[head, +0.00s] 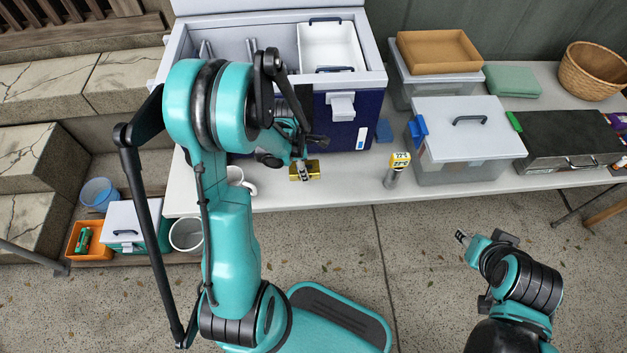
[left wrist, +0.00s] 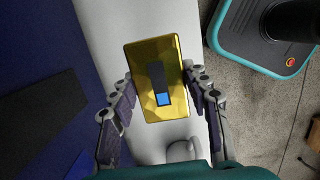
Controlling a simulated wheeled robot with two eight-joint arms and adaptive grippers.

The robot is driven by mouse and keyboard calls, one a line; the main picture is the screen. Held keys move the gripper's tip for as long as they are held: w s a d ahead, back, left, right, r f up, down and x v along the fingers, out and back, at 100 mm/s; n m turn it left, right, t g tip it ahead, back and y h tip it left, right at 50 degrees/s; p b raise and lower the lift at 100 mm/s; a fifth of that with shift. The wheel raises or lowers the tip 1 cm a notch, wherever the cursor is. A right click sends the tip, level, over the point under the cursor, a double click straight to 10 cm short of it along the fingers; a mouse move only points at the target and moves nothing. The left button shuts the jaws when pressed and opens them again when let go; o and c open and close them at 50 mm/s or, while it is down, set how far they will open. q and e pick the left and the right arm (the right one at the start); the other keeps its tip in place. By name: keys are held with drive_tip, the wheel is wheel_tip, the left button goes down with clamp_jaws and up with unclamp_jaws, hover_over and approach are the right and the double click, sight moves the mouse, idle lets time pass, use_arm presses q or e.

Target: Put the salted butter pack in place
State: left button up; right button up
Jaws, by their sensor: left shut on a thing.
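The gold butter pack (head: 312,172) is at the front part of the table, just in front of the blue cooler (head: 345,125). My left gripper (head: 300,168) is shut on it. In the left wrist view the gold pack (left wrist: 171,50), with a dark strip and a small blue square on its face, sits between the two fingers of the left gripper (left wrist: 160,88). The cooler is open at the top, with a white tray (head: 330,45) inside at its right; my arm hides part of its opening. My right gripper (head: 463,238) is empty, above the floor at the right.
A white mug (head: 248,187) stands left of the pack. Clear lidded bins (head: 465,140), a dark case (head: 570,140) and a wicker basket (head: 592,70) fill the table's right side. The table's front strip (head: 340,185) is mostly clear.

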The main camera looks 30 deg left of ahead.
sight(307, 185)
use_arm(q)
wheel_tip(307, 185, down, 8)
drive_tip(key=b, duration=0.3)
drive_tip(key=shift+r, duration=0.4)
drive_tip(key=o, duration=1.3)
